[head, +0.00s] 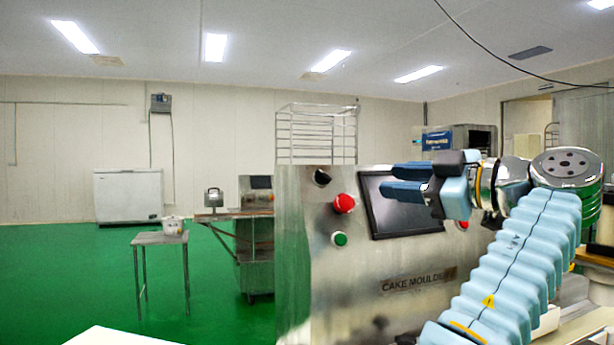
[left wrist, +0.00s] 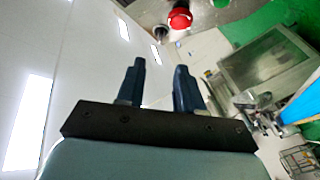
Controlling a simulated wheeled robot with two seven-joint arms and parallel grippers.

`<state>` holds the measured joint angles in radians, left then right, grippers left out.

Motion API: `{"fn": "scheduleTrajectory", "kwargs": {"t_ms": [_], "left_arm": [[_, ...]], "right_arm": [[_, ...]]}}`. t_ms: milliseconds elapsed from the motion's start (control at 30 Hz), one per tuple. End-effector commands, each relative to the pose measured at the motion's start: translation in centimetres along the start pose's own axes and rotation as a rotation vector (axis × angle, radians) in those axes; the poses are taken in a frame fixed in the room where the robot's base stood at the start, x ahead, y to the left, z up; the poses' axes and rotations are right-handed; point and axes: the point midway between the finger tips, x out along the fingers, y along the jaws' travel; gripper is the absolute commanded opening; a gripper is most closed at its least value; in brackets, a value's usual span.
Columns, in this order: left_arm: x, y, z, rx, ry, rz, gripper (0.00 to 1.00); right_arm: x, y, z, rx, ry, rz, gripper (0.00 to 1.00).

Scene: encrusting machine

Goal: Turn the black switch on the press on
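The press is a silver machine (head: 420,270) marked "CAKE MOULDER", at the right of the head view. Its black switch (head: 321,177) sits at the upper left of its front panel, above a red button (head: 344,203) and a green button (head: 340,239).
A small table (head: 158,238) with a white container stands on the green floor at left. A wire rack (head: 316,135) stands behind the press.

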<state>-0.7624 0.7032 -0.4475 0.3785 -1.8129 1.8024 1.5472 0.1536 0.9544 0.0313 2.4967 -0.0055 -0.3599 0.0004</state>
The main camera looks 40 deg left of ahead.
Motion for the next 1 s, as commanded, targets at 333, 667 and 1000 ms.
{"fn": "scheduleTrajectory", "kwargs": {"t_ms": [333,667,1000], "left_arm": [[5.9,-0.4,-0.2,-0.011,0.004,-0.011,0.36],[12.3,-0.2,-0.3,-0.009,0.004,-0.008,0.36],[13.8,-0.2,-0.3,-0.009,0.002,-0.006,0.36]], "right_arm": [[1.0,0.5,0.0,0.002,0.001,0.001,0.43],[0.9,0.4,0.0,0.002,0.001,0.001,0.43],[0.9,0.4,0.0,0.002,0.001,0.001,0.43]]}}
